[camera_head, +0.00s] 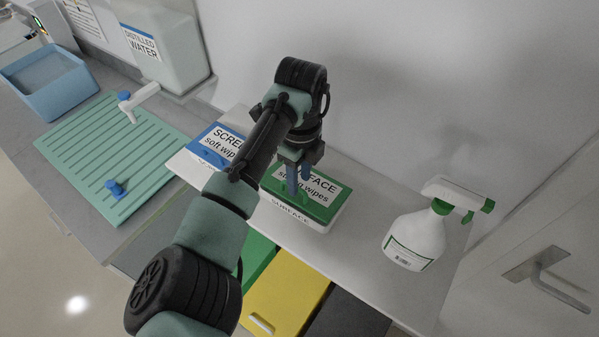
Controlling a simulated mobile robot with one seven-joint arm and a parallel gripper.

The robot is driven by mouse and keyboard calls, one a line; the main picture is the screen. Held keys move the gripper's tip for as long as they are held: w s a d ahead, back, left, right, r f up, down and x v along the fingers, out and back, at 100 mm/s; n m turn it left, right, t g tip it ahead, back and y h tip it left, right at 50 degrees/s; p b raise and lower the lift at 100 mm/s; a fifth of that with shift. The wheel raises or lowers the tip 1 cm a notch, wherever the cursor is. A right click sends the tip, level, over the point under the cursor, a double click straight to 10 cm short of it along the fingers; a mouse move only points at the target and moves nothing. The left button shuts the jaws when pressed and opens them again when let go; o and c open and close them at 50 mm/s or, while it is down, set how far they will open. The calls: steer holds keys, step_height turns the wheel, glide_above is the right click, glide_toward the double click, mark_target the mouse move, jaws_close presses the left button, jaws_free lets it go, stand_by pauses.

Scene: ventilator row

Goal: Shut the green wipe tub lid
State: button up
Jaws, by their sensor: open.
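The green wipe tub (327,204) stands on the white shelf against the wall. Its green lid carries a white label reading "SURFACE wipes", partly covered by my arm. The lid looks flat and down on the white tub body, but I cannot tell whether it is fully pressed shut. My gripper (298,188) points down with its blue-grey fingers over the left part of the lid. The jaws are open and hold nothing. I cannot tell whether the fingertips touch the lid.
A blue wipe tub (215,143) stands just left, partly behind my arm. A white spray bottle (417,238) stands to the right. A distilled water container (165,45), a teal drain mat (112,150) and a blue bin (50,80) are at the left. The shelf between tub and bottle is clear.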

steer(key=shift+f, duration=0.4)
jaws_close()
stand_by(1.2)
